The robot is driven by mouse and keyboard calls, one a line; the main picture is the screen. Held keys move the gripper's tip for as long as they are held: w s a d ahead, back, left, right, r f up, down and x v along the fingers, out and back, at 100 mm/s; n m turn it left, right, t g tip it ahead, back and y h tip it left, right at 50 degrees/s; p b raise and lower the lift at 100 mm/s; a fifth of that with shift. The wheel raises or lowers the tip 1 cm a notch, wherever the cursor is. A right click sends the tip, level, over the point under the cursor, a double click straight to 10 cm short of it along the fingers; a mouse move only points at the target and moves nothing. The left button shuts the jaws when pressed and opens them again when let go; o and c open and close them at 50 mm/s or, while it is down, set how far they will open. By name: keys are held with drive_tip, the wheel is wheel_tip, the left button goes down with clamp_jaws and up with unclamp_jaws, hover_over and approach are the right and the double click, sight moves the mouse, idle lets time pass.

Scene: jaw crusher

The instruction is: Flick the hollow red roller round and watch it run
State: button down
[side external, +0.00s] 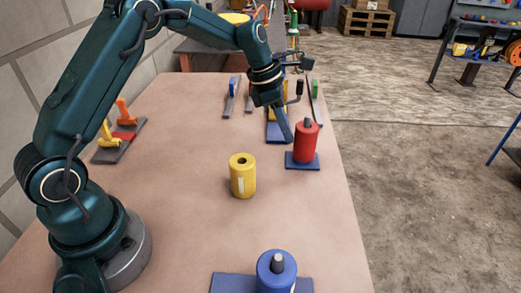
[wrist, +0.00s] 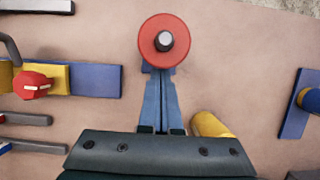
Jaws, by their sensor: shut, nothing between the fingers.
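The hollow red roller (side external: 306,145) stands upright on a grey pin (side external: 308,122) that rises from a blue base plate (side external: 303,162). In the wrist view the roller (wrist: 147,42) shows from above as a red ring, with the pin (wrist: 165,41) in its hole. My gripper (side external: 287,139) is shut and empty, pointing down just left of the roller in the side view. In the wrist view its fingertips (wrist: 161,74) lie together close to the roller's near edge. I cannot tell whether they touch it. Most of the base is hidden in the wrist view.
A loose yellow roller (side external: 243,176) stands on the table nearer the side camera. A blue roller (side external: 276,272) sits on its own blue base at the front. A crank device with a red knob (wrist: 34,85) and several levers lie behind. The table's right edge is close to the red roller.

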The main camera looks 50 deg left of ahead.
drive_tip(key=shift+a, duration=0.1)
drive_tip(key=shift+s+a, duration=0.3)
drive_tip(key=shift+s, duration=0.15)
drive_tip(key=shift+s+d, duration=2.15)
drive_tip(key=shift+d, duration=0.05)
drive_tip(key=shift+w, duration=0.1)
drive_tip(key=shift+w+d, duration=0.45)
drive_tip(key=shift+d, duration=0.1)
